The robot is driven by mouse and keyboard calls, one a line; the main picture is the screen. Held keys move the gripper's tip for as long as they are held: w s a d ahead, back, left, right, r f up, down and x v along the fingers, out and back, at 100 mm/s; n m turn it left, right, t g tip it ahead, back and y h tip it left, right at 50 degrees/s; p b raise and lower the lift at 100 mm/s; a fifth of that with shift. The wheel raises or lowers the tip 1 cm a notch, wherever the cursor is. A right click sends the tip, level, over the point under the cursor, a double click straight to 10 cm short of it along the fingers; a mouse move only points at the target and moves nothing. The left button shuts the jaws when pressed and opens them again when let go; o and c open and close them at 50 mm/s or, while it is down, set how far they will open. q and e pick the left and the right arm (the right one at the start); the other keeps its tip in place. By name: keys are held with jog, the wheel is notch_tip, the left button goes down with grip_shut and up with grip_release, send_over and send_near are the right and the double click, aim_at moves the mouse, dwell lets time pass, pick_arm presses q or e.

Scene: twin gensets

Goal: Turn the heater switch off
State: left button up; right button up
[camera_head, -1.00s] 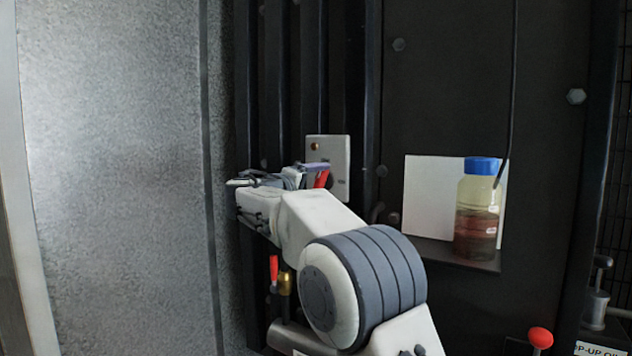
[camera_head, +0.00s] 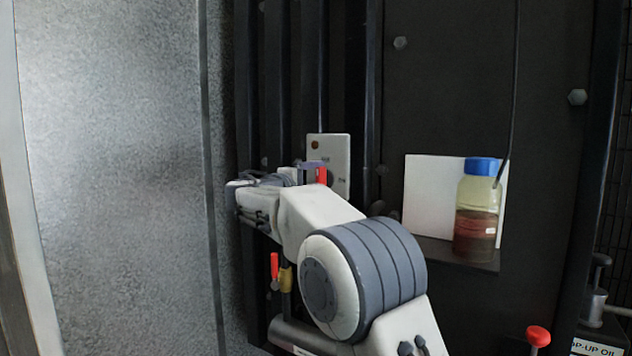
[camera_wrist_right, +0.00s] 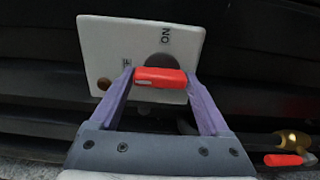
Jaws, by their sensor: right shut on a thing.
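The heater switch is a light grey plate (camera_head: 340,158) on the dark ribbed wall, with a red handle (camera_head: 322,175) and a small brownish lamp (camera_head: 315,145). In the right wrist view the plate (camera_wrist_right: 125,38) shows the word ON and part of another word, mostly hidden. The red handle (camera_wrist_right: 160,77) lies across between the fingertips there, and the lamp (camera_wrist_right: 103,83) is dull brown. My right gripper (camera_wrist_right: 160,80) is shut on the red handle, one finger at each end. My left gripper is not in view.
A blue-capped bottle (camera_head: 477,210) of dark liquid stands on a ledge right of the switch, before a white card (camera_head: 428,185). A red-handled brass valve (camera_head: 285,278) is below my right wrist. A red knob (camera_head: 538,336) is at lower right. A grey panel (camera_head: 115,180) fills the left.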

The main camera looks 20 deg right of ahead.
jog(key=shift+f, duration=0.15)
jog(key=o, duration=1.2)
jog(key=shift+s, duration=0.1)
jog(key=b+v, duration=0.1)
jog(key=v, duration=0.9)
jog(key=shift+s+a, duration=0.15)
